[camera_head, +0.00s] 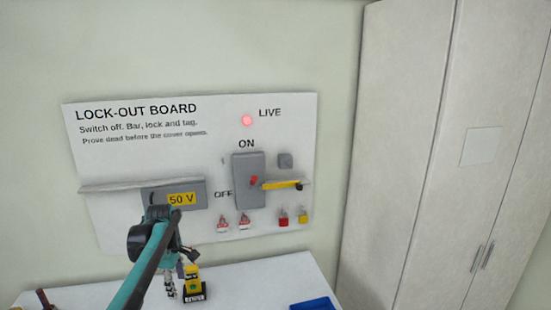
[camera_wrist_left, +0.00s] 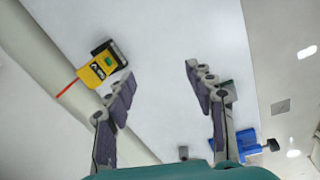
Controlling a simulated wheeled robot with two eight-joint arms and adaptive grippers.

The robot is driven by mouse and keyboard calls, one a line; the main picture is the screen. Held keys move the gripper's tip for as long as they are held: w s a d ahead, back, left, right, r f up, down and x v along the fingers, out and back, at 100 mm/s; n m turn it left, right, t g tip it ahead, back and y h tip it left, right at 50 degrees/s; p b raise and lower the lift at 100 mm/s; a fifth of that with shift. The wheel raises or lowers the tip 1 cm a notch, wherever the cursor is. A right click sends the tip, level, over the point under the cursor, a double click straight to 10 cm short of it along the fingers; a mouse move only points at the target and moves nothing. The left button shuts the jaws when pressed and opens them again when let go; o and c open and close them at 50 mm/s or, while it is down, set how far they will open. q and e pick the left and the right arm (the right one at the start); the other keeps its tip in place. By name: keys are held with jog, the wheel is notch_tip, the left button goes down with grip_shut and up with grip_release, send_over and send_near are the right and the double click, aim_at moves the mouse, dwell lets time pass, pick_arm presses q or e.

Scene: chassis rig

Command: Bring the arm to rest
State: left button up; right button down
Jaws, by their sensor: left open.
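My left arm (camera_head: 150,262) reaches in from the bottom of the head view, in front of the board's lower left. My left gripper (camera_head: 180,283) hangs over the table beside a yellow and black meter (camera_head: 193,281). In the left wrist view my left gripper (camera_wrist_left: 163,82) has its two fingers well apart, with nothing between them. The meter also shows there (camera_wrist_left: 102,68), left of the left finger, with a thin red line running from it. In the head view I cannot tell whether the gripper touches the meter. My right gripper is not in view.
The lock-out board (camera_head: 110,155) has a lit red LIVE lamp (camera_head: 247,120), a grey switch (camera_head: 247,195) and several hanging tags and locks. A tall cabinet (camera_head: 400,150) stands right. The table's middle looks clear.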

pick_arm(q)
jog(key=s+d+r+m+t+b, duration=0.1)
jog(key=s+d+m+t+b, duration=0.1)
jog(key=s+d+m, duration=0.35)
jog(key=s+d+r+m+t+b, duration=0.1)
jog(key=s+d+m, duration=0.15)
jog(key=s, duration=0.65)
jog(key=s+d+f+m+t+b, duration=0.3)
jog(key=s+f+m, duration=0.6)
jog(key=s, duration=0.5)
jog(key=shift+d+f+m, duration=0.25)
jog(key=shift+d+m, duration=0.15)
jog(key=shift+d, duration=0.05)
jog(key=shift+r, duration=0.1)
